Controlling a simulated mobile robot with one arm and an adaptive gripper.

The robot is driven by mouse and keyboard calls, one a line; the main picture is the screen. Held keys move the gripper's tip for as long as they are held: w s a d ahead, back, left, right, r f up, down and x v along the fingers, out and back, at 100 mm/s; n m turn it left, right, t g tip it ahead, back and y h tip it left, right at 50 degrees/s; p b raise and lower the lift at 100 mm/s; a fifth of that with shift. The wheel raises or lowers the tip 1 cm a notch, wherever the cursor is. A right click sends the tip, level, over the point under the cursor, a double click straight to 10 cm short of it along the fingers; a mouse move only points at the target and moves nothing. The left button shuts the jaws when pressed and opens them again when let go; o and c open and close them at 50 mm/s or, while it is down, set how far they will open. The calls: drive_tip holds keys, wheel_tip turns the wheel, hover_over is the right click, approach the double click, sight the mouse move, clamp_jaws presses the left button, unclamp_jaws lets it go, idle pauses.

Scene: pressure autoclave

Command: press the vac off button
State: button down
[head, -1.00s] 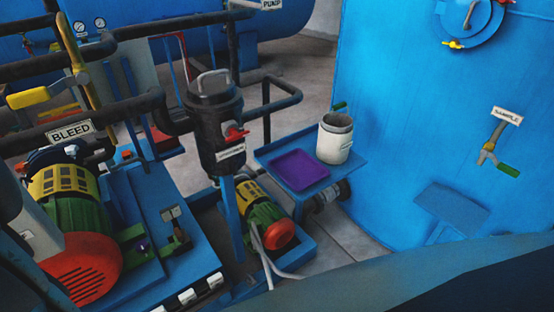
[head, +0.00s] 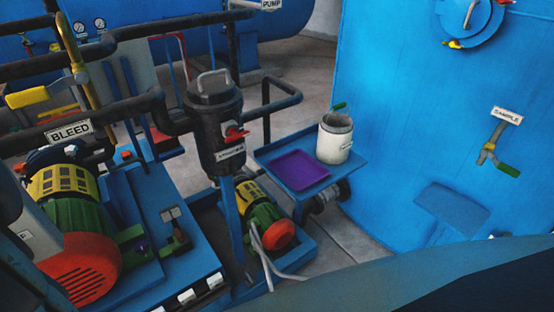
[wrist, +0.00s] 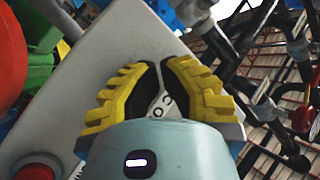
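In the wrist view a pale grey panel (wrist: 75,105) fills much of the picture, tilted. A red round button (wrist: 38,168) sits on a grey collar at its lower left. I cannot read a label saying vac off, so I cannot tell whether this is that button. My gripper (wrist: 160,63) has yellow ribbed fingers with dark pads; the tips are together, with nothing seen between them. It is in front of the panel, to the upper right of the red button. Part of a label with the letters "CO" shows between the fingers. The gripper cannot be made out in the head view.
A motor with a red cover (head: 80,265) stands at the left. A black filter housing (head: 215,125) and pipes rise beside it. A blue cart (head: 335,178) holds a purple tray (head: 300,170) and a white pot (head: 335,140). A large blue tank (head: 420,120) fills the right.

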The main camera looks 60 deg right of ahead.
drive_tip(key=shift+s+a, duration=0.25)
drive_tip(key=shift+s, duration=0.45)
drive_tip(key=s, duration=0.1)
drive_tip(key=s+a+p, duration=0.1)
drive_tip(key=s, duration=0.2)
drive_tip(key=shift+s+a+p, duration=0.3)
drive_tip(key=shift+s+a, duration=0.1)
idle(0.3)
